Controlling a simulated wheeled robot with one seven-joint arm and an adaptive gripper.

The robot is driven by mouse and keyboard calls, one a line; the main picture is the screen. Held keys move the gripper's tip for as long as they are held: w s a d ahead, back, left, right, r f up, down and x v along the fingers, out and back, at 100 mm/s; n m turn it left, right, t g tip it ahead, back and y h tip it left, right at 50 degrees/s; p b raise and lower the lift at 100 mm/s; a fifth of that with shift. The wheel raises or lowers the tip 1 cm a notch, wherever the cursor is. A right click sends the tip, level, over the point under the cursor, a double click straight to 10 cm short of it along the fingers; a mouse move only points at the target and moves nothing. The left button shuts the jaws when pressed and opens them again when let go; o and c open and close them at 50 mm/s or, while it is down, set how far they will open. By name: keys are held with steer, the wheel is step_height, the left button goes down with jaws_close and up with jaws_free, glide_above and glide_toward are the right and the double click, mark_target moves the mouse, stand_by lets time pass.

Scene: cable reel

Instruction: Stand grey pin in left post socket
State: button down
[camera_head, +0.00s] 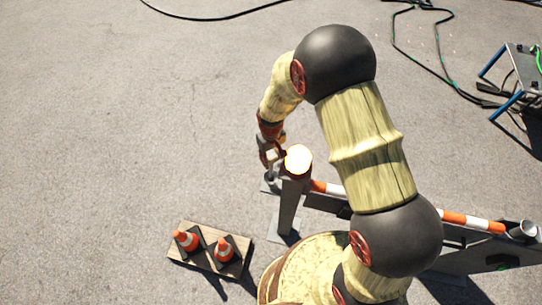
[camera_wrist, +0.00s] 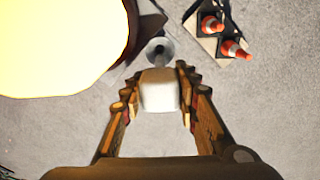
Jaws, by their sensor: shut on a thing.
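My gripper (camera_wrist: 160,82) is shut on the grey pin (camera_wrist: 160,95), which shows as a pale, blunt block between the two fingers in the wrist view. A round grey socket (camera_wrist: 160,48) lies just beyond the pin's far end; whether they touch I cannot tell. In the head view my gripper (camera_head: 268,158) is close to the left side of the left post (camera_head: 288,208), near its top. The pin is hard to make out there.
A glowing lamp (camera_head: 298,159) tops the left post, close to my gripper, and fills the wrist view's upper left. A striped barrier bar (camera_head: 466,220) runs right towards another socket (camera_head: 523,230). Two cones (camera_head: 186,239) stand on a board (camera_head: 206,262). Open pavement lies left.

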mark_target(271, 169)
steer(key=shift+f+b, duration=3.2)
steer(key=shift+f, duration=1.7)
steer(key=c, duration=1.3)
jaws_free()
steer(key=shift+o, duration=0.2)
step_height(271, 169, up, 12)
